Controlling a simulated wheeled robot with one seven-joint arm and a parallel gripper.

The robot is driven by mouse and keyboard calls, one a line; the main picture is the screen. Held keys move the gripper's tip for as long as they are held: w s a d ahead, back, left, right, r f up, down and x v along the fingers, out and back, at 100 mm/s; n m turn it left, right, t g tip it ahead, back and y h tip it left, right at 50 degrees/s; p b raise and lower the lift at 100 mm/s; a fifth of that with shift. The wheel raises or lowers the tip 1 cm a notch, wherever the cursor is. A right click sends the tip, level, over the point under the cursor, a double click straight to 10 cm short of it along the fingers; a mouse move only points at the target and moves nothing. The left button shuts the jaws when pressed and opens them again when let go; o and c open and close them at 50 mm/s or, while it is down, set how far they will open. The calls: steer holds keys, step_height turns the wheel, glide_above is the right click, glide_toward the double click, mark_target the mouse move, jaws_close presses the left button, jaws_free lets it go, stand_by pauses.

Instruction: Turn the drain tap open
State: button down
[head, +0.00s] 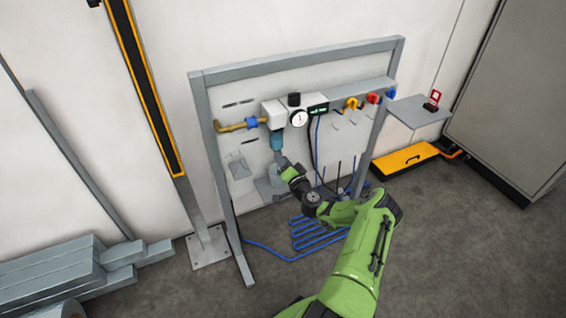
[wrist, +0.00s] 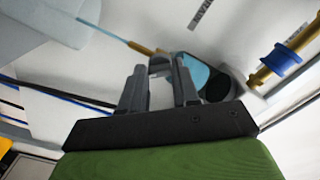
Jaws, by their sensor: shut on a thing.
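The air filter's teal bowl (head: 276,142) hangs under a white regulator block on the grey frame panel. In the wrist view the bowl (wrist: 196,70) lies just behind my fingertips. A brass drain tap (wrist: 145,48) shows at the bowl's lower end, with a thin blue tube leading away from it. My gripper (wrist: 161,68) is shut at the tap; its fingers hide part of it, so the tap's turn position cannot be told. In the head view my gripper (head: 277,175) is just below the bowl, and the tap is too small to make out.
A pressure gauge (head: 299,118) sits beside the regulator. A brass elbow with a blue collar (head: 251,123) is at the left. Coloured taps (head: 372,98) line the right rail. A coiled blue hose (head: 315,236) lies on the floor, and a yellow case (head: 405,158) stands right.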

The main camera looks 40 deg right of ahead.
steer(key=shift+m, duration=3.8)
steer(key=c, duration=0.8)
jaws_free()
steer(key=p+v, duration=0.3)
steer(key=v, duration=1.3)
steer(key=shift+w, duration=0.1)
